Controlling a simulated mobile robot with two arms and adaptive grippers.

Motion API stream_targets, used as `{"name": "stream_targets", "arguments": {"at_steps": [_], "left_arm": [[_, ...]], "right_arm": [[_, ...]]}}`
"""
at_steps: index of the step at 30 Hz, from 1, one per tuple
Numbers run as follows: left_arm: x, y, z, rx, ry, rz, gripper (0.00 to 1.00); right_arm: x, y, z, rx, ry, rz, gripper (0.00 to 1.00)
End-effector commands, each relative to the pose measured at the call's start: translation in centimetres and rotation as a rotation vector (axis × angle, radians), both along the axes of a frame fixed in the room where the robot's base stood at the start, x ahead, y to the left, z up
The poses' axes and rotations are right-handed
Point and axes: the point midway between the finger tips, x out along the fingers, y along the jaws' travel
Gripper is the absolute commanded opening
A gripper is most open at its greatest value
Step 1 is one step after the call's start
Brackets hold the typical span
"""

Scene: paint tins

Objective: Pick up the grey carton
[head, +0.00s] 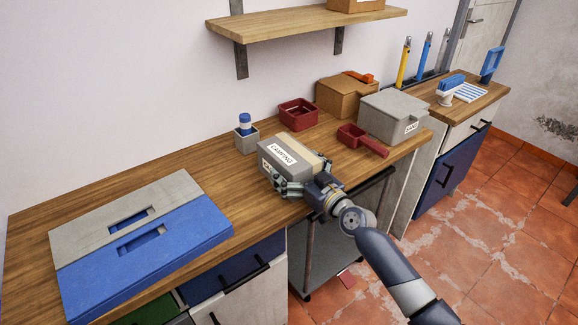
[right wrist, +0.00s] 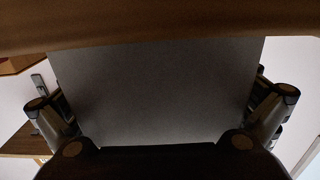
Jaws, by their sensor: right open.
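The grey carton (head: 284,151), with a tan strip along its top and a white label reading like "CAMPING", sits on the wooden worktop (head: 195,150) near its front edge. My right gripper (head: 298,178) is at the carton's near side, open, with its fingers spread toward either side of it. In the right wrist view the carton's dark grey face (right wrist: 155,88) fills the middle, between the fingers of the right gripper (right wrist: 160,110). Whether the fingers touch the carton cannot be told. My left gripper is not in view.
A small grey pot with a blue-capped bottle (head: 246,137) stands left of the carton. Behind and right are a red bin (head: 297,114), a red scoop (head: 362,140), a brown box (head: 345,98) and a grey lidded box (head: 393,115). A blue-grey case (head: 85,262) lies left.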

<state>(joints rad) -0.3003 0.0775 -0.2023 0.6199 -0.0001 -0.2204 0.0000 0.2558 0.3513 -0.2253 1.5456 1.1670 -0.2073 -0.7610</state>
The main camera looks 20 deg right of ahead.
Motion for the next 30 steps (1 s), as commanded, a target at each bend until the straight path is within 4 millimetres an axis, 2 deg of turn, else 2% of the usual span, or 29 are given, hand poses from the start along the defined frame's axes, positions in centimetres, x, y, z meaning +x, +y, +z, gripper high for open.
{"name": "stream_targets", "arguments": {"at_steps": [1, 2, 6, 9, 11, 12, 22, 30], "left_arm": [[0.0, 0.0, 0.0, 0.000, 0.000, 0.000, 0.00], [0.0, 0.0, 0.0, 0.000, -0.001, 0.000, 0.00], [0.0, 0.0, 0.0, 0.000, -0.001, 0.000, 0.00], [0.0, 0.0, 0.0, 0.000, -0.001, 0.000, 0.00], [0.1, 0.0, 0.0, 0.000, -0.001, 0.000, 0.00], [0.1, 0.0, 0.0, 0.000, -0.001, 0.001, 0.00], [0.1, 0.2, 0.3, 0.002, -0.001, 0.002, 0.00], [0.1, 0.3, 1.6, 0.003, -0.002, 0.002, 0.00]], "right_arm": [[0.0, 0.0, 0.0, 0.000, 0.000, 0.000, 1.00], [0.0, 0.0, 0.0, 0.000, 0.000, 0.000, 0.95], [0.0, 0.0, 0.0, 0.000, 0.000, 0.000, 0.64], [0.0, 0.0, 0.0, 0.000, 0.000, 0.000, 0.44], [-0.1, 0.0, 0.0, 0.000, 0.000, 0.000, 0.44], [0.0, 0.0, 0.2, 0.002, -0.005, -0.001, 0.38], [0.0, 0.0, 0.7, 0.003, -0.004, 0.000, 0.38], [0.0, 0.0, 3.7, 0.004, -0.007, 0.000, 0.38]]}}
